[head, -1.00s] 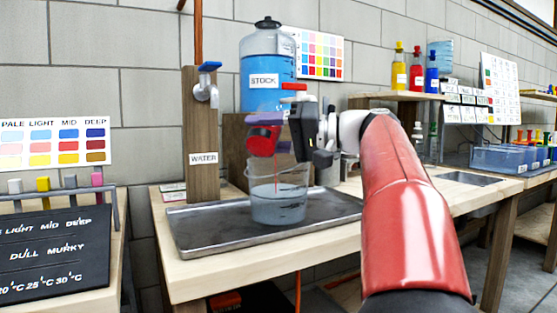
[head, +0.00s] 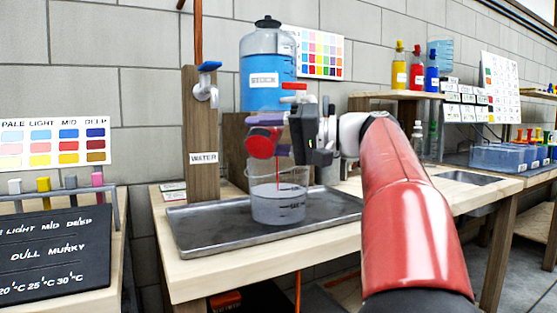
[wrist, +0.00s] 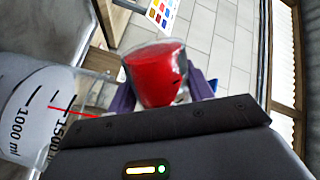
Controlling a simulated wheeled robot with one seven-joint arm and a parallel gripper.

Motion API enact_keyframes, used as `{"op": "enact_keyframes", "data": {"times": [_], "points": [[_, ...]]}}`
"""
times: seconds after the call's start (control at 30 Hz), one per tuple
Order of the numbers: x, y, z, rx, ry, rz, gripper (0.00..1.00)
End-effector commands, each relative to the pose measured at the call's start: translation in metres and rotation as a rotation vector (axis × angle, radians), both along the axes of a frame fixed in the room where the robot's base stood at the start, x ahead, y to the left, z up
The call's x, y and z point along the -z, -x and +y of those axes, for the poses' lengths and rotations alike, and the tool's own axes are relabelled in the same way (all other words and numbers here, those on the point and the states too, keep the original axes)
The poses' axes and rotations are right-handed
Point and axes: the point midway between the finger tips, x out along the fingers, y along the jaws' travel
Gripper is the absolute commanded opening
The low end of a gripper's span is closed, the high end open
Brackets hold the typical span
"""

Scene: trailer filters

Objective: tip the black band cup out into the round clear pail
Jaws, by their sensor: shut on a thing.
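My gripper (head: 290,135) is shut on a small clear cup (head: 262,143) of red liquid, above the round clear pail (head: 278,207). The cup is tipped well over, its mouth facing left and down in the head view. A thin red stream runs from it down into the pail. In the wrist view the cup (wrist: 155,72) sits between the purple fingers, with much red still inside. The pail's marked wall (wrist: 30,110) and the red stream show at the left there. The pail holds pale, nearly clear liquid. I cannot make out a black band on the cup.
The pail stands on a grey metal tray (head: 200,232) on a wooden bench. A blue STOCK jar (head: 268,80) with a red-handled tap stands behind, close to my gripper. A wooden WATER post (head: 203,130) with a blue-handled tap is at the left.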

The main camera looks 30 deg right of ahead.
Motion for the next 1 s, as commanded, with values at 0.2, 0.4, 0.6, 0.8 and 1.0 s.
{"op": "enact_keyframes", "data": {"times": [0.2, 0.4, 0.6, 0.8, 1.0], "points": [[0.0001, 0.0003, 0.0002, -0.001, -0.012, 0.012, 0.24], [0.0008, 0.0004, 0.0003, -0.001, -0.024, 0.025, 0.24], [0.0012, 0.0004, 0.0004, 0.000, -0.033, 0.036, 0.24], [0.0017, 0.0005, 0.0005, 0.000, -0.043, 0.046, 0.24], [0.0022, 0.0006, 0.0005, 0.000, -0.054, 0.058, 0.24]]}}
